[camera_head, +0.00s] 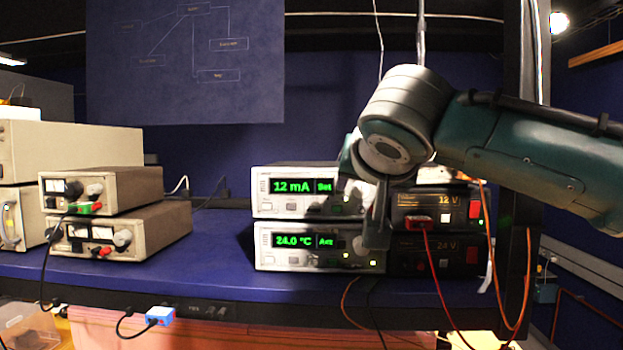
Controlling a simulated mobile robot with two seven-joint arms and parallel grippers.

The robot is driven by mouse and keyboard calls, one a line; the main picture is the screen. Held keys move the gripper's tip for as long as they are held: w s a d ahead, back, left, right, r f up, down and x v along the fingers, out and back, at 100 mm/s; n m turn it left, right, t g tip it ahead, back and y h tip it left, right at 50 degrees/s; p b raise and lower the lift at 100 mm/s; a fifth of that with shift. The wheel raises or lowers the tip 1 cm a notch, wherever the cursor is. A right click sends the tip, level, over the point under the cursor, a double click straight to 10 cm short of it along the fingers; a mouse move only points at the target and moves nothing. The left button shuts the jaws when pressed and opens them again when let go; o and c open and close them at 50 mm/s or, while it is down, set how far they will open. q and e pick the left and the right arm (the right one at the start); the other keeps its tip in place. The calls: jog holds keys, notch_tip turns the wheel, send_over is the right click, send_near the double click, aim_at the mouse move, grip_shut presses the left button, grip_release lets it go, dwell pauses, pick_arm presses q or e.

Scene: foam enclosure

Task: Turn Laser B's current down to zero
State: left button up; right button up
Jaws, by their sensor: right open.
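A stack of two light grey controller units stands on the blue bench right of centre. The upper unit (276,208) has a green display reading "12 mA" and "Set". The lower unit (283,260) reads "24.0 °C", with a smaller label beside it that looks like "Act". No "Laser B" label is readable. My right gripper (370,222) reaches in from the right and points down in front of the right end of both units. It is open, and I see nothing held in it. My left gripper is out of view.
Dark 12 V and 24 V supplies (433,222) with red and orange cables stand right of the stack. Beige instruments (140,232) with leads stand at left. The blue bench top (213,268) between them is clear. A dark post (514,130) rises at right.

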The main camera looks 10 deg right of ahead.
jog(key=shift+c, duration=0.3)
grip_shut()
dwell(0.5)
